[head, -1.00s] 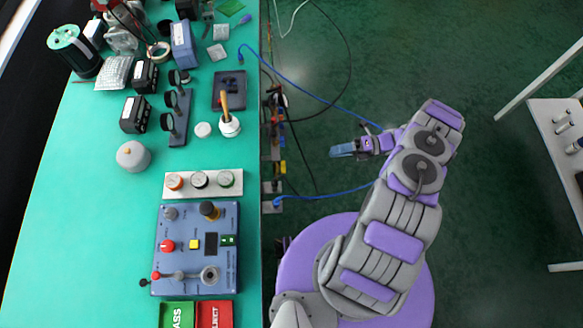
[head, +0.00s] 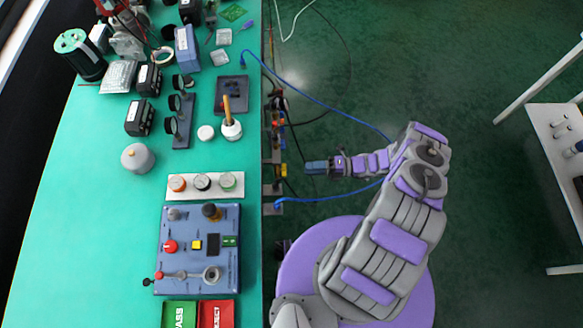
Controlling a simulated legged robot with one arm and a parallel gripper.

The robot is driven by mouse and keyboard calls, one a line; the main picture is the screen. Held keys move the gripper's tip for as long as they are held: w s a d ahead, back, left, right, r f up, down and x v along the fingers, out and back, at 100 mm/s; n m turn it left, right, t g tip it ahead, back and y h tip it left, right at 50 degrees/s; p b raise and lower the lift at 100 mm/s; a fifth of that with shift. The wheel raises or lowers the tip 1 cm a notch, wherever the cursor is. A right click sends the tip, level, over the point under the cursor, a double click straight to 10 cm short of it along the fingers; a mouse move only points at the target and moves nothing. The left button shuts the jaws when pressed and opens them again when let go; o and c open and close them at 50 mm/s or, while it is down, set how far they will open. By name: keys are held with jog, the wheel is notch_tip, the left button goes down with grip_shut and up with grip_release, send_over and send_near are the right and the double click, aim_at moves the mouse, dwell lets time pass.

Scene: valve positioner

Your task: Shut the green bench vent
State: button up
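A white strip (head: 181,195) on the teal bench carries three round knobs in a row: orange, dark and green. The green knob (head: 228,182) is at the right end, nearest the bench edge. I take it to be the green vent, but its setting is too small to read. My gripper (head: 312,167) is off the bench's right side, over the floor, to the right of the green knob and apart from it. Its blue-grey fingers point left. I see them from above and cannot tell whether they are open. Nothing shows in them.
A blue control box (head: 198,262) with knobs and a lever stands just below the strip. A white pot with a wooden handle (head: 230,125) stands above it. Sockets and plugs (head: 275,170) line the bench edge. Blue cables (head: 325,92) cross near my arm.

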aim_at(284, 170)
jog(key=a, duration=0.7)
jog(key=shift+a, duration=0.35)
jog(key=shift+w, duration=0.1)
grip_shut()
